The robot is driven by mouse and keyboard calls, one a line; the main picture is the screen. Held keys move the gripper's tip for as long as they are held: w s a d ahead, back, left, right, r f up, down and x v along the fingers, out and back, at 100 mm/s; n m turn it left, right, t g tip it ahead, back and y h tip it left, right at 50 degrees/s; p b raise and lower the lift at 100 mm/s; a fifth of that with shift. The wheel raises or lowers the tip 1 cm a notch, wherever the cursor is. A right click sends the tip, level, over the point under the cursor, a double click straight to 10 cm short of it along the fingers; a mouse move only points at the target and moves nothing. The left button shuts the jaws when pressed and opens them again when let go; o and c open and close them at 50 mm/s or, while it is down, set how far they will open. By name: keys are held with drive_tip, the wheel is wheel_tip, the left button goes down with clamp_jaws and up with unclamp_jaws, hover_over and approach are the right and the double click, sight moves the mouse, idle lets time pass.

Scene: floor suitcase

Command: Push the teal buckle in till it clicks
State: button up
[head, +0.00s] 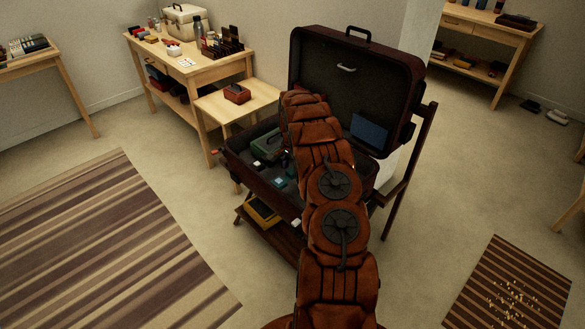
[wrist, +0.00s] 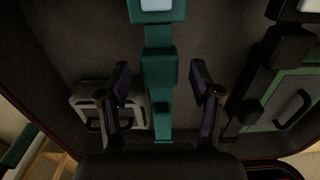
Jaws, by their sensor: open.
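In the wrist view a teal strap (wrist: 159,118) runs up the middle over the dark suitcase lining. A teal buckle block (wrist: 159,68) sits on it, between and beyond my fingertips. At the top edge is another teal piece (wrist: 152,17) with a pale blue face, partly cut off. A gap with strap shows between the two pieces. My gripper (wrist: 160,76) is open and empty, one finger on each side of the strap; contact with the buckle cannot be told. In the head view my arm reaches into the open suitcase (head: 245,171) and hides my gripper.
In the wrist view a grey case (wrist: 88,95) lies left of the strap and a green case (wrist: 285,105) with a dark handle lies right. The raised suitcase lid (head: 340,85) stands behind my arm. A low table (head: 262,94) adjoins the suitcase at back left.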

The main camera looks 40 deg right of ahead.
drive_tip(key=shift+f, duration=0.1)
clamp_jaws()
idle(0.6)
